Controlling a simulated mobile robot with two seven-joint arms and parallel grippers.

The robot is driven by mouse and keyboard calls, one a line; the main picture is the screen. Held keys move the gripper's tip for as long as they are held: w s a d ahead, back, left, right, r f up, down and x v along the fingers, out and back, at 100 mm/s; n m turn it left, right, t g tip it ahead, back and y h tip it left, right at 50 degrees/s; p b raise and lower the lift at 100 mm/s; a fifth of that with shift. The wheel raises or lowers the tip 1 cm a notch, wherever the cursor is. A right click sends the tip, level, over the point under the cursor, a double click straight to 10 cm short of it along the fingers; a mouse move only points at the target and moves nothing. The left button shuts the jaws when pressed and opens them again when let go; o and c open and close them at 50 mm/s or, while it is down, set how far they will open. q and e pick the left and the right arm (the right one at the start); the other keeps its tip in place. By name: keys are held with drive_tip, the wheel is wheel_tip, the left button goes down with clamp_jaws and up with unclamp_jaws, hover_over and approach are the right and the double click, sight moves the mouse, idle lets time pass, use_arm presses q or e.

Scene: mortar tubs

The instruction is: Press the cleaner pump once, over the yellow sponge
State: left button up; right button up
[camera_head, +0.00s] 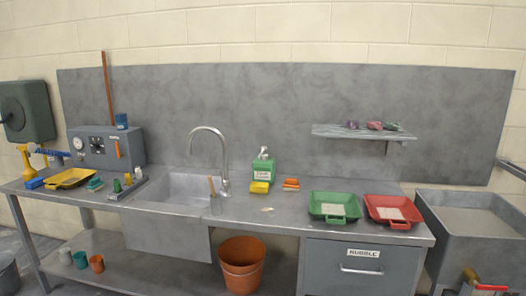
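The cleaner pump (264,169) is a green bottle with a pale label and a pump head on top. It stands upright on the grey counter, right of the sink tap. The yellow sponge (260,187) lies on the counter directly in front of the bottle's base and hides its lower edge. I cannot tell whether the two touch. Neither of my grippers shows in the head view.
Orange blocks (291,184) lie right of the sponge. A sink (170,188) with a tall tap (223,160) is to the left. Green (335,219) and red (394,223) trays are to the right. A small shelf (362,134) is on the backboard. A small pale piece (267,209) lies on the otherwise bare front counter.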

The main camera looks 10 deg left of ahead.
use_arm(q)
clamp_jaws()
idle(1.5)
